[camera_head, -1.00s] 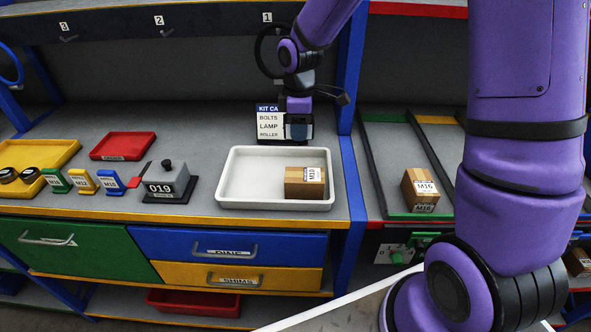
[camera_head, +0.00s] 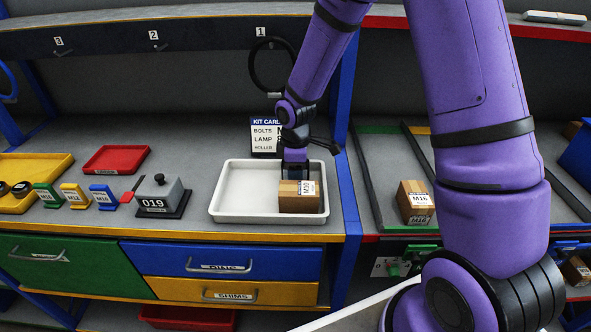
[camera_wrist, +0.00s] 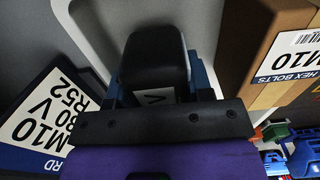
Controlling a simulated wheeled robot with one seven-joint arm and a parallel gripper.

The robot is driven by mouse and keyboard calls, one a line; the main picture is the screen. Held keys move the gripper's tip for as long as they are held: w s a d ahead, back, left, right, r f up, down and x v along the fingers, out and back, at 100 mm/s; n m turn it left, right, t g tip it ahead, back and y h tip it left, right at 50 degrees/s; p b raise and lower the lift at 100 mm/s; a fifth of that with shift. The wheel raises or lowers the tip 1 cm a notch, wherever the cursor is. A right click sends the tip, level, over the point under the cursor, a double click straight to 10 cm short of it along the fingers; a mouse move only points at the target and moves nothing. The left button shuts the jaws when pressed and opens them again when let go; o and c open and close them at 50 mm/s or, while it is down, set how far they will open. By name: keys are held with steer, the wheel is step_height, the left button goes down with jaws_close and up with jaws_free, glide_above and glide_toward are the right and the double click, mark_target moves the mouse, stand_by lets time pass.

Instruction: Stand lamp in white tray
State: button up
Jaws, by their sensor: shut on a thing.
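The white tray (camera_head: 228,213) sits on the bench, with a brown M10 hex bolts box (camera_head: 299,197) in its right part. My gripper (camera_head: 294,172) is low over the back right of the tray, behind the box. In the wrist view my gripper (camera_wrist: 160,88) is shut on a dark, rounded thing, seemingly the lamp (camera_wrist: 155,55), with a white label marked "V". The tray rim (camera_wrist: 92,30) shows to its left and the box (camera_wrist: 290,65) to its right, apart from it. In the head view the lamp is hidden; I cannot tell whether its base touches the tray floor.
The kit card (camera_head: 264,138) stands just behind the tray, close to my gripper. The tray's left half is empty.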

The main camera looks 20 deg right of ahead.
steer(key=o, duration=1.1)
steer(key=shift+f, duration=0.1)
step_height(320, 180, up, 12)
steer(key=shift+r, duration=0.15)
steer(key=s+d+r+m+t, duration=0.35)
steer(key=s+r+m, duration=0.35)
steer(key=s+r, duration=0.7)
steer(key=shift+s+d+r+m+t, duration=0.45)
steer(key=shift+s+r+m, duration=0.6)
steer(key=shift+s, duration=1.15)
steer(key=shift+s+d+r+m+t, duration=0.1)
steer(key=shift+s+d+r+m, duration=0.9)
steer(key=shift+s, duration=1.15)
steer(key=shift+s+d+r+m+t, duration=0.3)
steer(key=shift+s+r+m, duration=0.75)
steer(key=shift+s, duration=1.15)
